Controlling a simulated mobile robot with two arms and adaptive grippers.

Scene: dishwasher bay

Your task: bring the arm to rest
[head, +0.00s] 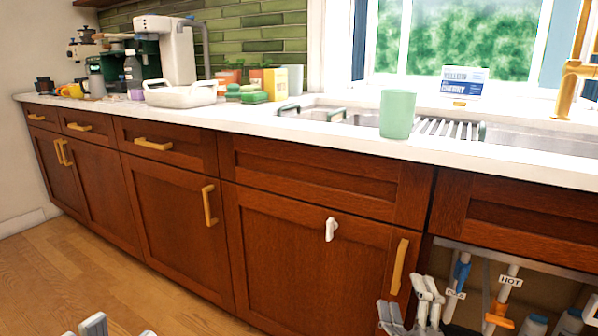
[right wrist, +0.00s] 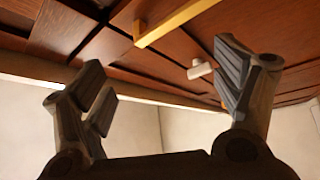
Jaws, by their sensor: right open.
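My right gripper (head: 412,305) is at the lower right of the head view, low in front of the wooden cabinet doors and left of the open under-sink bay. In the right wrist view (right wrist: 165,85) its two fingers stand wide apart with nothing between them. Beyond them are brown cabinet fronts and a yellow handle (right wrist: 180,22). My left gripper (head: 105,326) shows only as grey finger tips at the bottom left edge of the head view, over the wooden floor. The rest of it is cut off, so its opening is unclear.
A pale green cup (head: 397,114) stands on the white counter (head: 340,145) by the sink. A white tray (head: 182,95) and a coffee machine (head: 165,48) stand further left. Pipes with a HOT label (head: 510,281) fill the open bay. The floor (head: 150,285) at left is clear.

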